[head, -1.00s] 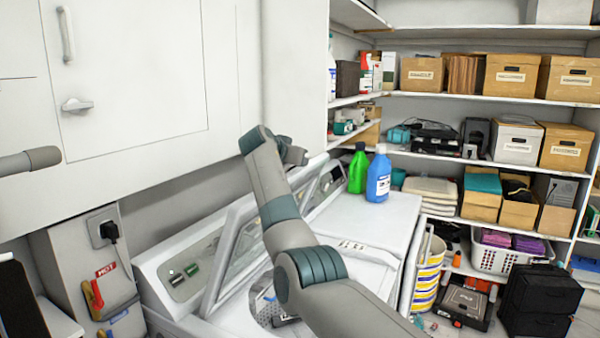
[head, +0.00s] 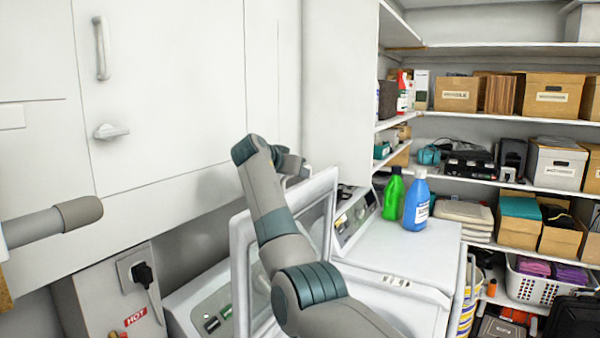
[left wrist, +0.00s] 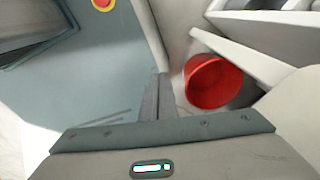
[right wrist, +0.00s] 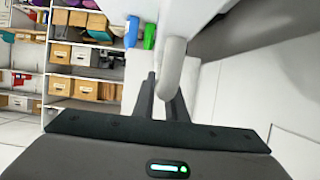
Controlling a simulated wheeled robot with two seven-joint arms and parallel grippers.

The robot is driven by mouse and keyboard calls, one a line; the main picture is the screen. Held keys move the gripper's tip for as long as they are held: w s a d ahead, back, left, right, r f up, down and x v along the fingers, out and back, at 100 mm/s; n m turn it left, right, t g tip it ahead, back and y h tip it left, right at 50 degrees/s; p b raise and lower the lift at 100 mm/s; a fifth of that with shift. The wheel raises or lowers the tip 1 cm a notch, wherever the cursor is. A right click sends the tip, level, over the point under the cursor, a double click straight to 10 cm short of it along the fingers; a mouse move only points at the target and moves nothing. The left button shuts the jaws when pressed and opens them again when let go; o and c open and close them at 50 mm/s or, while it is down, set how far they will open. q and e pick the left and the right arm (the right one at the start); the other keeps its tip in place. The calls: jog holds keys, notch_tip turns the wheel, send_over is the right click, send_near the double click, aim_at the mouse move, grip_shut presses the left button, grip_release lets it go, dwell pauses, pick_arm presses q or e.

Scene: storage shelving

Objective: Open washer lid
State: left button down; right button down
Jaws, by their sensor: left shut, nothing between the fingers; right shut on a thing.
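The washer lid (head: 240,275) is a white frame with a clear pane, standing steeply raised above the washer in the head view; my right arm crosses in front and hides part of it. My right gripper (head: 292,163) is at the lid's upper edge, its fingertips mostly hidden there. In the right wrist view my right gripper (right wrist: 166,95) is shut on a pale rounded edge (right wrist: 174,60), which appears to be the lid's rim. My left gripper (left wrist: 155,97) is shut and empty in the left wrist view, away from the lid. The washer's control panel (head: 213,322) shows low in the head view.
A second white machine (head: 385,245) stands to the right with a green bottle (head: 393,195) and a blue bottle (head: 416,203) on top. A white cabinet (head: 170,90) hangs above. Shelves of boxes fill the right. A red bucket (left wrist: 212,82) shows in the left wrist view.

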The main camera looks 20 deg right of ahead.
jog(key=shift+f, duration=0.2)
jog(key=c, duration=2.1)
grip_release()
jog(key=shift+r, duration=0.1)
jog(key=shift+s+a+r+b, duration=0.15)
jog(key=shift+s+a+b, duration=0.2)
jog(key=shift+a+b, duration=0.15)
jog(key=b+v, duration=0.6)
jog(key=v, duration=0.8)
jog(key=shift+s+a+r, duration=0.1)
jog(key=shift+s+a, duration=0.1)
jog(key=shift+a, duration=0.05)
jog(key=shift+s+a+r+b, duration=0.3)
jog(key=shift+s+a+r, duration=0.05)
jog(key=shift+s+a, duration=0.1)
